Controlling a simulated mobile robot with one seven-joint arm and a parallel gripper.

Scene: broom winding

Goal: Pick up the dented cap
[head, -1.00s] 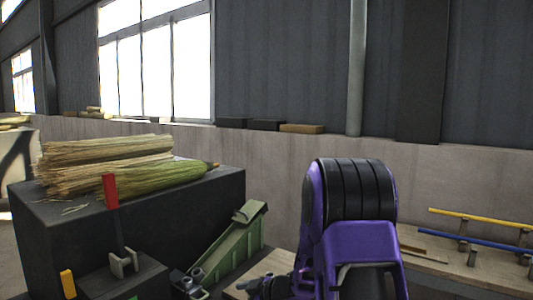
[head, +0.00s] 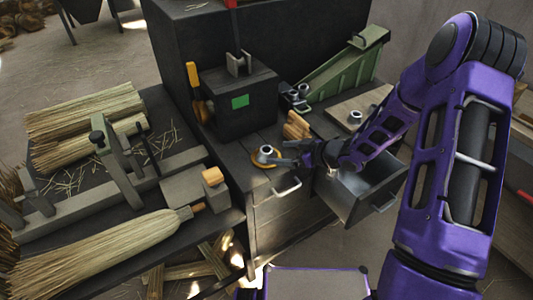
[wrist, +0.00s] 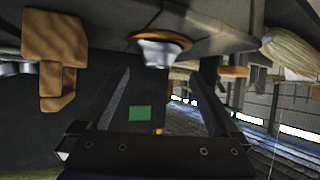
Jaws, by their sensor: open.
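A small silvery metal cap (head: 265,150) stands on an orange-brown round base (head: 258,162) near the bench's front edge. In the wrist view, the cap (wrist: 157,52) and its base (wrist: 178,38) show upside down, just beyond the fingertips. Another small metal piece (head: 355,117) sits on a wooden board. The frames are too small to show which one is dented. My gripper (head: 278,154) is open and empty, reaching in from the right with its tips close to the cap on the orange-brown base. In the wrist view, my gripper (wrist: 162,73) has its fingers spread on either side.
An open metal drawer (head: 372,188) juts out below my forearm. A broom (head: 100,245) lies on the left bench.

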